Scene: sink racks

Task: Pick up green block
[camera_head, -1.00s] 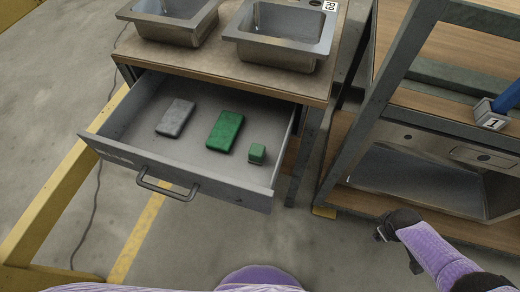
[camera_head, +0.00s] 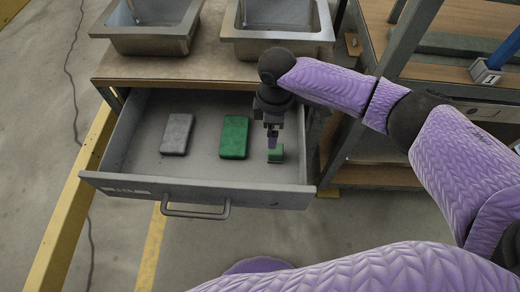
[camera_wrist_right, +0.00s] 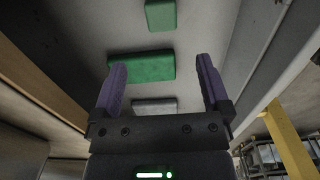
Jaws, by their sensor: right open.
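A small green block (camera_head: 276,156) lies at the right end of the open drawer (camera_head: 190,188). A larger, flat green block (camera_head: 234,137) lies to its left. In the right wrist view, the small block (camera_wrist_right: 161,15) is at the top edge and the larger green one (camera_wrist_right: 146,67) is below it. My right gripper (camera_head: 272,138) points down into the drawer, just above and beside the small block. Its two fingers (camera_wrist_right: 160,62) are spread with nothing between them; whether they touch the block cannot be told. My left gripper is not in view.
A grey flat block (camera_head: 177,134) lies at the drawer's left. Two sinks (camera_head: 277,44) sit in the counter (camera_head: 180,68) above the drawer. A shelf rack (camera_head: 400,60) stands to the right. The drawer's front wall and right side bound the space around the small block.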

